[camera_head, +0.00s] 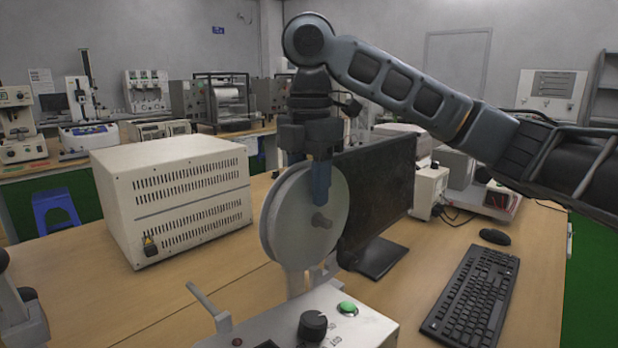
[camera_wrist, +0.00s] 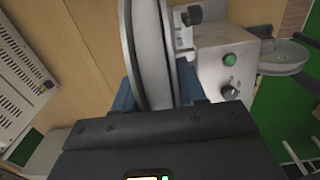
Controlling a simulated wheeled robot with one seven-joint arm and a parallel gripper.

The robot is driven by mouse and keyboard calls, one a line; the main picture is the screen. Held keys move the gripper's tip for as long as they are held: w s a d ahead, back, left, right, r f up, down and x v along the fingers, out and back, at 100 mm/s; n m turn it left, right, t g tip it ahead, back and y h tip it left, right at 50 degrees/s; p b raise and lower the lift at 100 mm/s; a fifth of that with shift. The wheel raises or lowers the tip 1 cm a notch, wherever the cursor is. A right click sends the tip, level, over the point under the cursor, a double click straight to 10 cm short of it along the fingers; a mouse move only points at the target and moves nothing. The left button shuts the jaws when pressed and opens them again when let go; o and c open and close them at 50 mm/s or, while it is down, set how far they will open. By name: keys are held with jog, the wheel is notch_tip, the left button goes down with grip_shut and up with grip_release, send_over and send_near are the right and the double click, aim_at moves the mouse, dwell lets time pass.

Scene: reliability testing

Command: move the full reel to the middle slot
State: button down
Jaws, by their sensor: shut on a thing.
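A large grey reel (camera_head: 285,222) with two round flanges and a short hub stub stands on edge above the back of a light machine (camera_head: 352,328). My gripper (camera_head: 318,180) points down from above and is shut on the reel's upper part. In the wrist view, the blue-grey fingers lie on either side of the reel (camera_wrist: 152,50). The reel's lower edge is close to upright brackets (camera_head: 296,283) on the machine; I cannot tell whether it rests in them. I cannot tell which slot is the middle one.
The machine has a green button (camera_head: 347,308), a black knob (camera_head: 312,325) and a rod (camera_head: 207,299) at left. A round grey dish-like part (camera_wrist: 285,54) shows in the wrist view. A monitor (camera_head: 385,190) stands close behind the reel; a beige box (camera_head: 172,200) is left, a keyboard (camera_head: 470,297) right.

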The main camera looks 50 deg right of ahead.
aim_at(309, 208)
jog(key=shift+f+b, duration=0.8)
jog(key=shift+f, duration=1.35)
